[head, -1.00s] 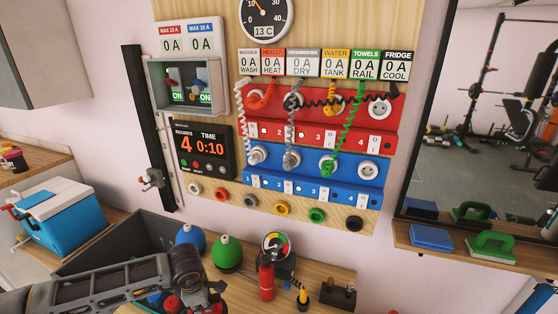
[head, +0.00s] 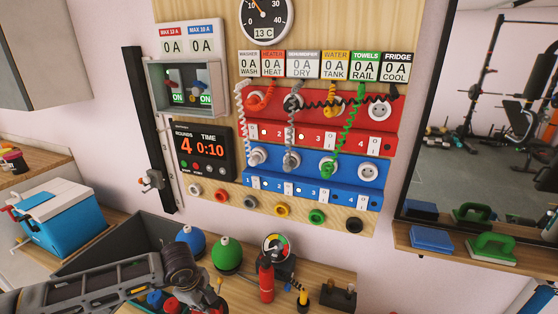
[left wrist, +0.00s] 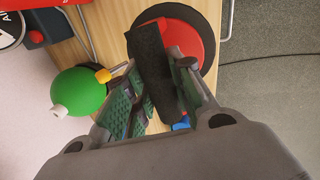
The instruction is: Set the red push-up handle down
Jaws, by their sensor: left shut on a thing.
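My left gripper (head: 208,298) is low in the head view, in front of the blue and green balls, with its tips partly cut off by the lower edge. In the left wrist view the gripper (left wrist: 160,85) is shut on the black grip of the red push-up handle (left wrist: 153,62). A round red surface (left wrist: 195,38) with a black ring around it shows behind the grip. I cannot tell whether the handle touches what is below it. My right gripper is not in view.
A grey bin (head: 110,243) stands left, beside a blue cooler (head: 65,222). A blue ball (head: 190,237), green ball (head: 227,253), red extinguisher (head: 266,280) and black block (head: 338,295) are near the gripper.

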